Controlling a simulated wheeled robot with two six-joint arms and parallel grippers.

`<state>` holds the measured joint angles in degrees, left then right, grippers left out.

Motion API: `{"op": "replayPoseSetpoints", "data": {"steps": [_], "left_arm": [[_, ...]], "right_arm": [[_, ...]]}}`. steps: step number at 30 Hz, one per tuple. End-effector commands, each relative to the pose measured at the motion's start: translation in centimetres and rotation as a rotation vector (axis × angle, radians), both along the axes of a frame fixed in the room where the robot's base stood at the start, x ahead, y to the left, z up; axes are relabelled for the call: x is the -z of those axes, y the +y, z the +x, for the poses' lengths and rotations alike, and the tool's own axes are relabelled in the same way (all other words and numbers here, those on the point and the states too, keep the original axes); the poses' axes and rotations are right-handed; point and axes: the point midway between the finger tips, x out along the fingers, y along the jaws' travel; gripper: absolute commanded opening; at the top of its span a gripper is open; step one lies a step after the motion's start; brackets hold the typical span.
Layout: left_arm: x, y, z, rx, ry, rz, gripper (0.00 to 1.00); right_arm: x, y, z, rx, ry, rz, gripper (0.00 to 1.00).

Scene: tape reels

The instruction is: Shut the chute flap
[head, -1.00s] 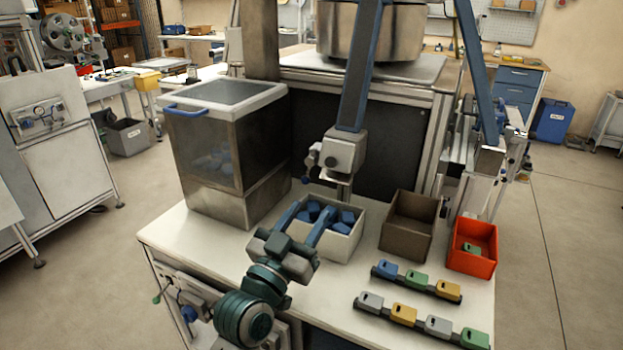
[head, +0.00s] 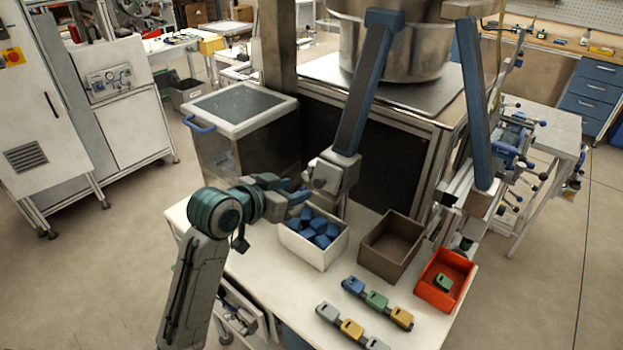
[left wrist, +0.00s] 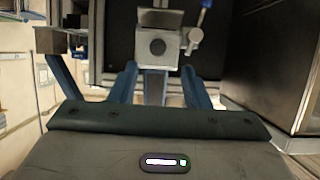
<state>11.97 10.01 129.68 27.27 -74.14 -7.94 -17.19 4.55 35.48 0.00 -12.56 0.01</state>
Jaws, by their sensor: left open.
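A grey metal block (head: 333,172), which may be the chute outlet, hangs at the lower end of a slanted blue tube (head: 369,85). In the left wrist view a grey block (left wrist: 155,22) with a dark round spot on its front is straight ahead, with a small blue-handled lever (left wrist: 205,14) at its right. I cannot make out a separate flap or how it stands. My left gripper (head: 306,190) is at the block's lower left side, above the white bin. Contact cannot be told.
A white bin (head: 318,258) of blue pieces, an empty brown bin (head: 392,243) and a red bin (head: 445,283) stand on the white table (head: 277,301). Rows of coloured pieces lie in front. A lidded clear-sided box (head: 241,115) stands to the left.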

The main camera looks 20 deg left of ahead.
Motion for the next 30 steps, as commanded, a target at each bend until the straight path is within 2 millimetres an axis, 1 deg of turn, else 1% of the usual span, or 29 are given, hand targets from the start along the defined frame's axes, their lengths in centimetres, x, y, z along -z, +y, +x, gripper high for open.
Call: {"op": "replayPoseSetpoints", "data": {"steps": [1,6,10,15,23,24,26,30], "left_arm": [[0.1,-0.5,1.0,0.0,0.005,-0.007,0.43],[1.3,-1.6,3.7,0.0,0.003,-0.005,0.43],[2.1,-2.2,5.3,0.0,0.001,-0.003,0.43],[2.7,-2.6,6.2,0.0,-0.001,-0.001,0.43],[2.8,-2.6,6.4,-0.001,-0.001,0.0,0.43],[2.8,-2.6,6.4,-0.001,-0.001,0.001,0.41],[2.8,-2.6,6.3,-0.001,-0.001,0.0,0.29],[2.8,-2.6,6.3,0.0,-0.001,0.0,0.02]], "right_arm": [[-0.7,0.0,0.0,0.0,0.0,0.0,0.0],[-1.7,0.0,0.0,0.0,0.0,0.0,0.0],[-2.2,0.0,0.0,0.0,0.0,0.0,0.0],[-2.4,0.0,0.0,0.0,0.0,0.0,0.0],[-2.4,0.1,0.0,0.0,0.0,0.001,0.0],[-2.4,0.1,0.0,0.0,0.0,0.001,0.0],[-2.4,0.1,0.0,0.0,0.0,0.001,0.0],[-2.4,0.1,0.0,0.0,0.0,0.001,0.0]]}}
